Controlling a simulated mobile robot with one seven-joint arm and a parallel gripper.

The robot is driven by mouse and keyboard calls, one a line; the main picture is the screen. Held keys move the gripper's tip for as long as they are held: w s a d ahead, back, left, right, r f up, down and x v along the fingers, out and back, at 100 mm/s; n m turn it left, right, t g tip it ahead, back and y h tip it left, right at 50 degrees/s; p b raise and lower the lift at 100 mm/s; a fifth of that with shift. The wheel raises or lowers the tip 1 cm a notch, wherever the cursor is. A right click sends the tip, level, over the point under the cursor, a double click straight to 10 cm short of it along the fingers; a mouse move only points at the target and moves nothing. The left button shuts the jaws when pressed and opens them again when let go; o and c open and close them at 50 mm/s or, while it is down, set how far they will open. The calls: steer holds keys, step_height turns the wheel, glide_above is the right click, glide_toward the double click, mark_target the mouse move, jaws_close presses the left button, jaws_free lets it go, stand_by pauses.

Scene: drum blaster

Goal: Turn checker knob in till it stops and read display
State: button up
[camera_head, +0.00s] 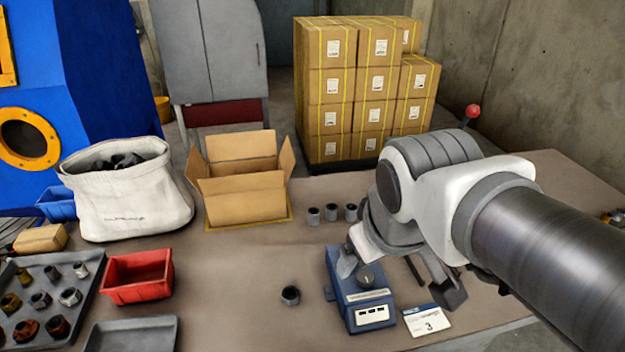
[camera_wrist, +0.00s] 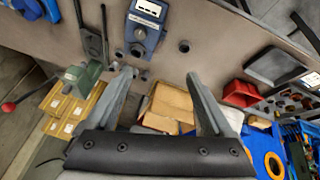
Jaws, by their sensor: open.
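The blue checker (camera_head: 345,300) stands on the table with a dark round knob (camera_head: 366,276) on top and a pale display panel (camera_head: 373,315) on its front. The display's reading is too small to make out. My gripper (camera_head: 400,278) is open and empty above the checker, with one finger near its left side and the other to its right; part of the checker's back is hidden. In the wrist view the checker (camera_wrist: 158,36) lies at the top, beyond my spread fingers (camera_wrist: 158,75), and nothing is between the fingertips.
A card marked 3 (camera_head: 427,321) lies right of the checker. A dark nut (camera_head: 290,295) stands to its left, and three grey cylinders (camera_head: 331,213) stand behind. A red bin (camera_head: 137,277), open carton (camera_head: 245,195) and white sack (camera_head: 130,205) are left. Table between is mostly clear.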

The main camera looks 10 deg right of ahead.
steer(key=w+d+f+n+g+h+p, duration=0.1)
steer(key=w+d+f+n+h, duration=0.3)
steer(key=w+n, duration=0.6)
steer(key=n+g+y, duration=0.1)
steer(key=n+y, duration=0.1)
steer(key=n, duration=1.2)
glide_toward(365, 275)
steer(key=b+x, duration=0.6)
steer(key=x, duration=0.2)
steer(key=shift+f, duration=0.35)
steer(key=c, duration=1.4)
steer(key=shift+o, duration=0.2)
steer(key=shift+h, duration=0.3)
